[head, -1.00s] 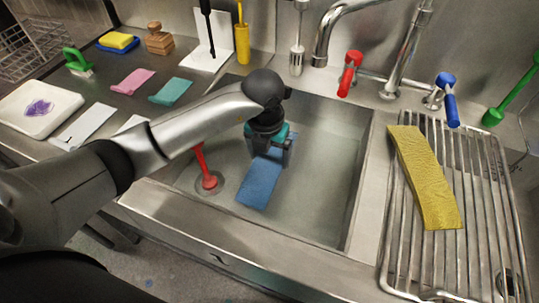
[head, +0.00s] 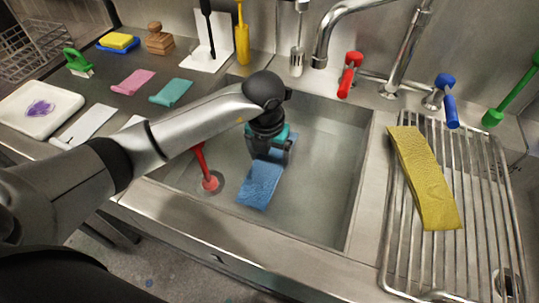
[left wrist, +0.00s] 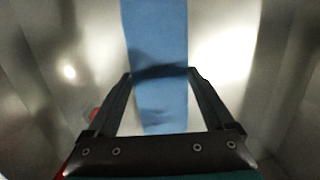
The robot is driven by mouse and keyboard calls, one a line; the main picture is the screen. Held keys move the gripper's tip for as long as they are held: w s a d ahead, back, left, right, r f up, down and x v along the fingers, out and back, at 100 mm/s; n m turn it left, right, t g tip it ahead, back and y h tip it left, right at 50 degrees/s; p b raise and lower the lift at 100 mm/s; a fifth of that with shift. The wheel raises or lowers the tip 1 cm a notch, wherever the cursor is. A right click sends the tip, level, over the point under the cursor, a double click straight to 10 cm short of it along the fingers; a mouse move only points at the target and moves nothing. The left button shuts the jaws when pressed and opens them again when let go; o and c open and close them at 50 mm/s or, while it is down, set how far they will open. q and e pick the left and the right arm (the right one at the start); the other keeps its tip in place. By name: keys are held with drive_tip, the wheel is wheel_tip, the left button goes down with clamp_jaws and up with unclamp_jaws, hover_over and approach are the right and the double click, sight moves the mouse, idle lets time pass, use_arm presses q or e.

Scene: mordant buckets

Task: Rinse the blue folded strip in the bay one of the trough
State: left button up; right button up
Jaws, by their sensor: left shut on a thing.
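The blue folded strip (head: 260,186) is inside the steel trough (head: 325,215). My left gripper (head: 270,156) reaches down into the trough and is shut on the strip near its middle. One part of the strip extends toward the front of the trough, and a bit shows behind the gripper. In the left wrist view the strip (left wrist: 160,108) runs between the two fingers (left wrist: 160,73). I cannot tell whether the strip touches the trough floor or water. My right gripper is out of view.
A red-handled plug (head: 209,183) stands left of the strip. A yellow strip (head: 425,175) lies on the drying rack (head: 487,190) at right. Pink (head: 132,82) and teal (head: 171,92) strips lie on the left counter. A tap (head: 322,45) arches over the back.

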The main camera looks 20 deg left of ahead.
use_arm(q)
drive_tip(key=shift+w+a, duration=0.5)
drive_tip(key=shift+s+d, duration=0.6)
drive_tip(key=shift+s, duration=0.05)
drive_tip(key=shift+w+a, duration=0.25)
drive_tip(key=shift+w, duration=0.05)
drive_tip(key=shift+w+a, duration=0.35)
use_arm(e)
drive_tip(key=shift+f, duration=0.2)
